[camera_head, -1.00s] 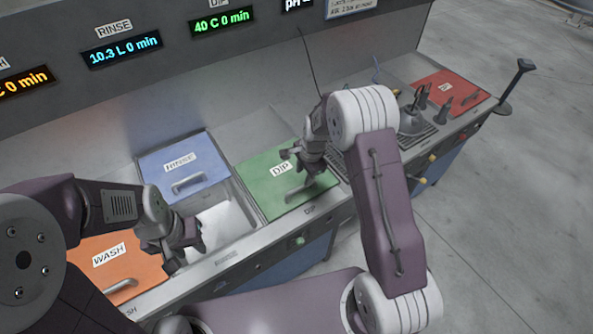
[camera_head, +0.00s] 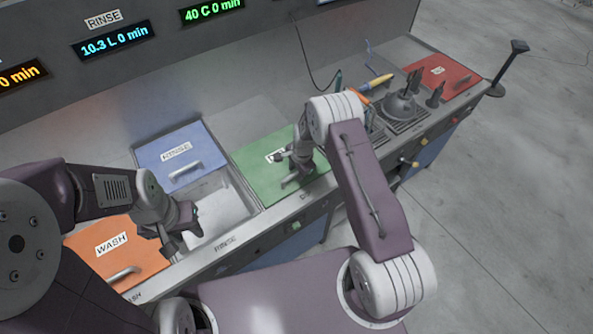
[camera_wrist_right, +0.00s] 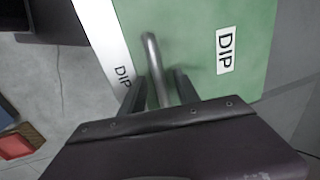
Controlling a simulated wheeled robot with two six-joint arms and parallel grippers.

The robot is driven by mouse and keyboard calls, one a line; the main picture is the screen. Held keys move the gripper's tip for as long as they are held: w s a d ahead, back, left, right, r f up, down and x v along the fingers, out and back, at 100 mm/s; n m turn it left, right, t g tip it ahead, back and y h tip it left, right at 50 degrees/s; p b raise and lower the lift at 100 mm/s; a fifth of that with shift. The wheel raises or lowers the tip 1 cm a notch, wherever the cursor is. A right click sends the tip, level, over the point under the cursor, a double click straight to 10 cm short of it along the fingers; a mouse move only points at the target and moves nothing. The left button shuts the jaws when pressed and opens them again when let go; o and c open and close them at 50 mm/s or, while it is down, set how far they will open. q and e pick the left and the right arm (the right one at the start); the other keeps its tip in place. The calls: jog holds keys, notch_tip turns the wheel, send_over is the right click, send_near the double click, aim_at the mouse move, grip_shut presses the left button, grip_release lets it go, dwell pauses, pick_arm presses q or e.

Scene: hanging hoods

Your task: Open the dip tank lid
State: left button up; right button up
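The green DIP lid (camera_head: 255,178) lies flat over its tank in the head view. It fills much of the right wrist view (camera_wrist_right: 190,40), with its DIP label. Its grey bar handle (camera_wrist_right: 151,55) runs between the two fingers of my right gripper (camera_wrist_right: 158,88). The fingers are apart, with a visible gap on the right side of the handle. In the head view my right gripper (camera_head: 290,176) is over the front part of the lid and hides most of the handle. My left gripper (camera_head: 194,222) hangs by the open rinse basin; its finger gap is unclear.
The blue RINSE lid (camera_head: 178,156) sits behind the open rinse basin (camera_head: 222,208). The orange WASH lid (camera_head: 105,252) is at the left. A red lid (camera_head: 447,75) and dark fittings (camera_head: 403,105) are at the right. The counter's front edge runs below the lids.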

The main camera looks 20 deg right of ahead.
grip_shut()
jog(key=shift+w+r, duration=0.1)
dwell(1.2)
